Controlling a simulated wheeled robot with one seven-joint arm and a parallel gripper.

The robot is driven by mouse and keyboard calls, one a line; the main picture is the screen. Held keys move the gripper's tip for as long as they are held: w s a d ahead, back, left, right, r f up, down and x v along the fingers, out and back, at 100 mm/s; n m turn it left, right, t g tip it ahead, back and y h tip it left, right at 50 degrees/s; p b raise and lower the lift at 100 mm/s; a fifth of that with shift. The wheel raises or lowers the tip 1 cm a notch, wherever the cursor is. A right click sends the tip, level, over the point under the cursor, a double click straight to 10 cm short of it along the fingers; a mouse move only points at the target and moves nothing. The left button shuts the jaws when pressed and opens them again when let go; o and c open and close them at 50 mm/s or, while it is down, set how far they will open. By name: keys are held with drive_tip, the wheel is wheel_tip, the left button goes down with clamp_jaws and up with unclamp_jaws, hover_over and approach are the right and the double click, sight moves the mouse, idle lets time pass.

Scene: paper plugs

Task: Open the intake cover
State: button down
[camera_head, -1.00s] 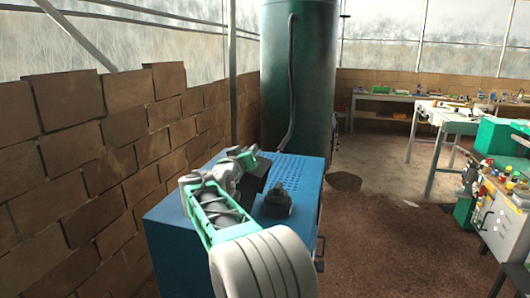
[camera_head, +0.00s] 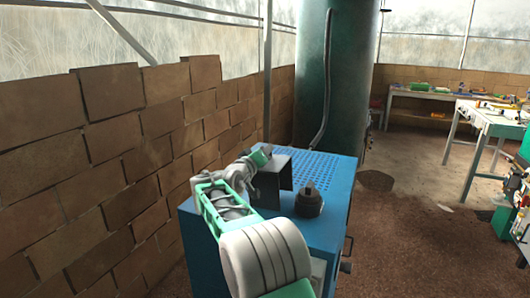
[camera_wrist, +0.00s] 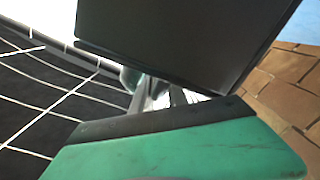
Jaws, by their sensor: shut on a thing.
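The blue machine (camera_head: 335,185) stands beside the brick wall, with a perforated top. The dark intake cover (camera_head: 277,170) stands raised above the machine's top, near its left side. My gripper (camera_head: 258,158) is at the cover's upper left edge and shut on it; the fingertips are partly hidden in the head view. In the wrist view a large dark panel (camera_wrist: 185,40), which looks like the cover, fills the upper middle, just beyond my gripper's fingers (camera_wrist: 165,98). The exact grip contact and the opening under the cover are hard to see.
A black round fitting (camera_head: 309,202) sits on the machine's top, right of the cover. The brick wall (camera_head: 130,170) runs close on the left. A tall green tank (camera_head: 340,80) stands behind. Open floor (camera_head: 410,235) lies to the right, with workbenches (camera_head: 490,125) beyond.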

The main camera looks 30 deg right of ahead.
sight(271, 175)
drive_tip(key=shift+d+f, duration=0.1)
drive_tip(key=shift+f, duration=0.15)
drive_tip(key=c, duration=1.5)
unclamp_jaws()
drive_tip(key=shift+o, duration=0.2)
drive_tip(key=shift+r, duration=0.1)
drive_tip(key=b+v, duration=0.2)
drive_tip(key=v, duration=0.5)
drive_tip(key=shift+s+a, duration=0.3)
